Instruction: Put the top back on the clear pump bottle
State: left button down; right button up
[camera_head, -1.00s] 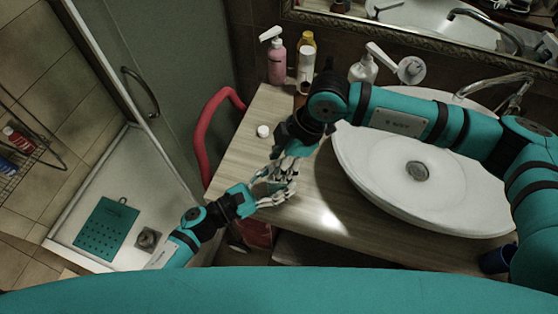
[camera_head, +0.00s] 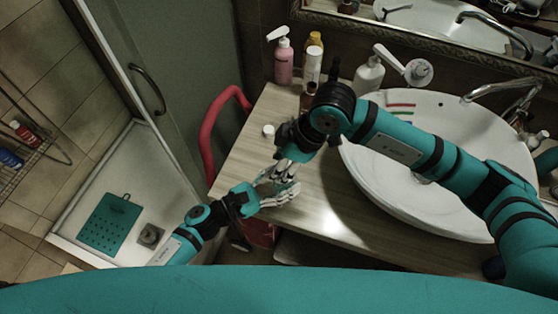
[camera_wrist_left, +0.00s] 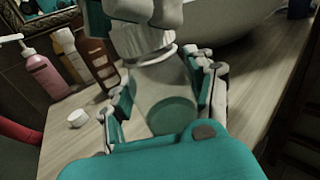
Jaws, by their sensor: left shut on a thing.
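My left gripper (camera_head: 262,193) is shut on a clear bottle (camera_wrist_left: 168,88), with a finger on each side of it in the left wrist view. A whitish ribbed piece (camera_wrist_left: 140,42), which looks like its top, is at the bottle's upper end. I cannot tell whether it is seated. My right gripper (camera_head: 289,157) comes down over that end. Its fingers cover the upper part of the ribbed piece, and their grip is unclear. In the head view the bottle is mostly hidden between the two grippers.
A small white cap (camera_head: 268,130) lies on the wooden counter (camera_head: 318,208). The white basin (camera_head: 465,215) is on the right, a red chair (camera_head: 208,132) left.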

jog(key=shift+o, duration=0.2)
jog(key=shift+d, duration=0.15)
jog(key=o, duration=0.7)
jog(key=shift+r, duration=2.25)
jog(key=shift+c, duration=0.3)
